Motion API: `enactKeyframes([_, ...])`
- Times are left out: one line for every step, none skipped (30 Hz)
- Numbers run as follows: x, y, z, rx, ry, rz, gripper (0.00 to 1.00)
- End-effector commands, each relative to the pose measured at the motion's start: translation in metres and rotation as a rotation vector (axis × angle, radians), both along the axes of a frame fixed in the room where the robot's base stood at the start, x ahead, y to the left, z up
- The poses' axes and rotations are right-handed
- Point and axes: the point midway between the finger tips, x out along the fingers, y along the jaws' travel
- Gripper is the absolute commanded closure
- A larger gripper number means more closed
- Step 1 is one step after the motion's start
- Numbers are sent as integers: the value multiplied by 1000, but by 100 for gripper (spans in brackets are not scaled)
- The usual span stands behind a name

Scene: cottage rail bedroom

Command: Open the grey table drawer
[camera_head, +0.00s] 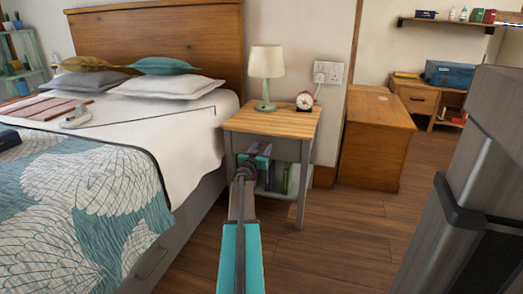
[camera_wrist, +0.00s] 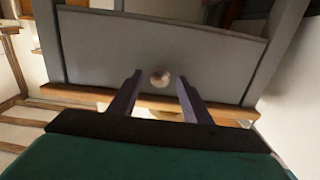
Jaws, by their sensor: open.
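The grey bedside table with a wooden top (camera_head: 290,122) stands right of the bed in the head view. Its grey drawer front (camera_wrist: 210,60) fills much of the wrist view and looks shut. A small round pale knob (camera_wrist: 160,78) sits on it. My gripper (camera_head: 259,150) is in front of the drawer in the head view and hides part of the drawer front; the knob is not visible there. In the wrist view my gripper (camera_wrist: 159,80) is open, with purple fingers on either side of the knob. I cannot tell whether the tips reach past the knob.
Books (camera_head: 280,178) stand on the shelf below. The bed (camera_head: 190,135) is close on the left. A wooden cabinet (camera_head: 375,140) is to the right. The floor (camera_head: 320,235) in front is clear.

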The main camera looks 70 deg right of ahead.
Motion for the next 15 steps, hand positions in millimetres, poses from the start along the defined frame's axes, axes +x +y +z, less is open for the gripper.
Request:
enactKeyframes([0,0,0,0,0,0,56])
enactKeyframes([0,0,0,0,0,0,56])
enactKeyframes([1,0,0,0,0,1,56])
enactKeyframes([1,1,0,0,0,1,56])
enactKeyframes([1,1,0,0,0,1,59])
enactKeyframes([1,1,0,0,0,1,66])
enactKeyframes([1,1,0,0,0,1,71])
enactKeyframes([1,1,0,0,0,1,76])
enactKeyframes([1,1,0,0,0,1,83])
enactKeyframes([1,1,0,0,0,1,88])
enactKeyframes([1,1,0,0,0,1,93])
enactKeyframes([1,1,0,0,0,1,100])
enactKeyframes([1,1,0,0,0,1,100])
enactKeyframes([1,1,0,0,0,2,100])
enactKeyframes([1,1,0,0,0,2,100])
